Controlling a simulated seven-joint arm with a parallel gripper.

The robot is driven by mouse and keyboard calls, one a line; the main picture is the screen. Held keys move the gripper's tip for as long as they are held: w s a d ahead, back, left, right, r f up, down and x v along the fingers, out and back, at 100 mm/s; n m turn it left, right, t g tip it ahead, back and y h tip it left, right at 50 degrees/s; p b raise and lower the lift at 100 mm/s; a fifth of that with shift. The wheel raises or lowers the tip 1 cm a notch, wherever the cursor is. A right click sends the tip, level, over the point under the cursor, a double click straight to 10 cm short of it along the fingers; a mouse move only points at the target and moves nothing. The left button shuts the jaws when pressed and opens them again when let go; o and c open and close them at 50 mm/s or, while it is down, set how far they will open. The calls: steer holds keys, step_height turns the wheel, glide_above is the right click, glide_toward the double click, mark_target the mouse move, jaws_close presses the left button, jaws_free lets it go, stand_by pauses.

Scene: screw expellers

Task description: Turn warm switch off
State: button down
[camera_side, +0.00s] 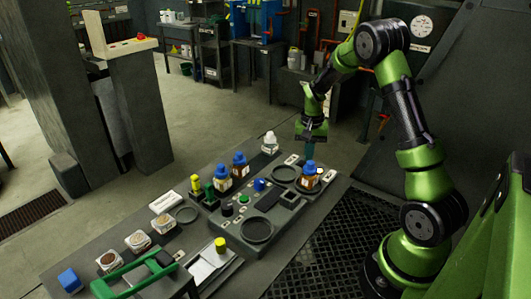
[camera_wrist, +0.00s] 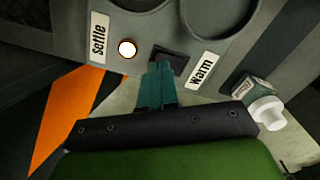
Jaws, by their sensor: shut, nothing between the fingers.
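The warm switch (camera_wrist: 174,57) is a dark rocker in the panel, beside the label "warm" (camera_wrist: 200,72) in the wrist view. My gripper (camera_wrist: 159,68) has teal fingers closed together, with nothing between them. The fingertips overlap the switch's near left edge in the picture; I cannot tell whether they touch it. They hide part of the switch, and its position is unclear. A round light (camera_wrist: 127,48), bright with an orange rim, sits left of the switch. In the side view my gripper (camera_side: 309,156) is low over the panel's far edge, and the switch is too small to make out.
Round recesses (camera_wrist: 215,15) lie beyond the switch. A white-capped bottle (camera_wrist: 264,104) stands right of my gripper. In the side view, a blue-capped jar (camera_side: 309,175) stands close to my gripper, with several more jars leftward.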

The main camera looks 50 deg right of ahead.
steer(key=shift+f, duration=0.9)
steer(key=shift+r, duration=3.55)
steer(key=s+a+r+n+t, duration=0.2)
steer(key=s+a+r, duration=0.2)
steer(key=a, duration=0.4)
steer(key=s+a+r+n+t+y, duration=0.1)
steer(key=s+a+r+n+t, duration=0.1)
steer(key=s+a+r, duration=0.3)
steer(key=s+a+r+n+t+y, duration=0.1)
steer(key=s+a+r+n+t, duration=0.2)
steer(key=a, duration=1)
step_height(320, 180, up, 3)
steer(key=shift+s+r+n, duration=0.2)
steer(key=shift+s+n, duration=0.3)
steer(key=shift+s, duration=0.3)
